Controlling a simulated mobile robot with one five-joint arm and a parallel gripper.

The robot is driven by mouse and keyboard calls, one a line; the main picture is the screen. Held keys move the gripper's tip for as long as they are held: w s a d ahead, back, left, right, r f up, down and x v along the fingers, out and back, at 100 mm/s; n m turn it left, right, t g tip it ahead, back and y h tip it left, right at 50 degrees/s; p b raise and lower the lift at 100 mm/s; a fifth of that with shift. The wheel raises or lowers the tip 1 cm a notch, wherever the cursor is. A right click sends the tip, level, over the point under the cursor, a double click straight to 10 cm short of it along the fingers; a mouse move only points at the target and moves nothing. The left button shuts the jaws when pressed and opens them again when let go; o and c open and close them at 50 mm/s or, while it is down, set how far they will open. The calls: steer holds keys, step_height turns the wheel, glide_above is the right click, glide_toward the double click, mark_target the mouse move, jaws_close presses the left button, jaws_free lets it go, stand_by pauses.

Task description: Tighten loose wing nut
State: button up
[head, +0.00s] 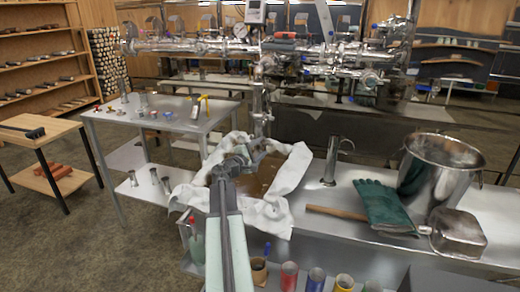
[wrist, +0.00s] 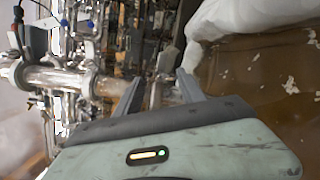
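My gripper (head: 242,154) reaches forward over the brown pan at the foot of the vertical steel pipe (head: 259,103). In the wrist view its two dark fingers (wrist: 160,76) are spread, with no object clearly held between them. Steel piping (wrist: 55,78) with a clamp-like collar (wrist: 88,80) lies left of and beyond the fingers; a shiny fitting shows in the gap between them. I cannot make out the wing nut for certain in either view. Contact between the fingers and the fittings cannot be told.
White cloth (head: 289,184) surrounds the pan of brown liquid (head: 262,172). A steel side table (head: 140,135) with small parts stands left. Open floor lies at far left.

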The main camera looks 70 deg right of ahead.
steer(key=c, duration=0.3)
steer(key=m, duration=0.3)
steer(key=shift+m, duration=0.4)
steer(key=shift+c, duration=0.2)
steer(key=o, duration=1.4)
steer(key=v, duration=0.8)
